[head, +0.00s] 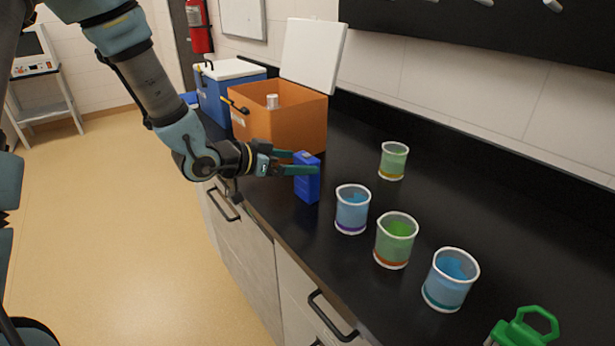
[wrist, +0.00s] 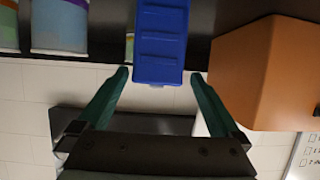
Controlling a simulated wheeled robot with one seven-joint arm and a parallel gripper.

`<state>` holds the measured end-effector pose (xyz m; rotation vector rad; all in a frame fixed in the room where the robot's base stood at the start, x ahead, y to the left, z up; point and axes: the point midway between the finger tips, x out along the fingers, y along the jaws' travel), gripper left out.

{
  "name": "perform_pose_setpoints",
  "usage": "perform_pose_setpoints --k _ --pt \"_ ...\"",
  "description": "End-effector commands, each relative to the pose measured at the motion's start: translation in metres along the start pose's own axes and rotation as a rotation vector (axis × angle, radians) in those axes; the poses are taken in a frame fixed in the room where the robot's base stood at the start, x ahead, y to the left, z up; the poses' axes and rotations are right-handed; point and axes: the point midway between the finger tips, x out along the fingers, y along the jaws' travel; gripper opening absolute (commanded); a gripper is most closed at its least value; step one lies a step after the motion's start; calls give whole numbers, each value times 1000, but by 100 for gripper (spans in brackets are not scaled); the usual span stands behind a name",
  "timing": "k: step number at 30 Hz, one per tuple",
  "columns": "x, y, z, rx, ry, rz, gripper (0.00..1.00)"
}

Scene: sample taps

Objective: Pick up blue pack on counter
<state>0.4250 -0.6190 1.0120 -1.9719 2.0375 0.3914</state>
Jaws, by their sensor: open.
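The blue pack (head: 307,180) stands upright on the black counter (head: 345,288), near its front edge. My gripper (head: 306,163) reaches in from the left with green fingers at the pack's upper part. In the wrist view the blue pack (wrist: 161,40) lies centred just ahead of and between the open fingertips of my gripper (wrist: 160,76). A gap shows on each side of it there. I cannot tell whether a finger touches the pack.
An orange box (head: 285,118) with a raised white lid and a blue cooler (head: 215,90) stand behind my gripper. Several cups, including a blue one (head: 352,210) close to the pack, stand to the right. A green-handled item (head: 525,327) is at the lower right.

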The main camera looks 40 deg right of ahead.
Motion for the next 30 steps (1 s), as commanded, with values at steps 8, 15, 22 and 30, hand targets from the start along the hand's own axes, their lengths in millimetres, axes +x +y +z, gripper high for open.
perform_pose_setpoints --k 8,15,22,30 --pt "20 2 -2 -1 -2 1 100" --pt "52 4 -4 0 -3 0 100" --pt "64 3 -1 0 -2 -2 100" --pt "64 3 -1 0 -2 -2 86"
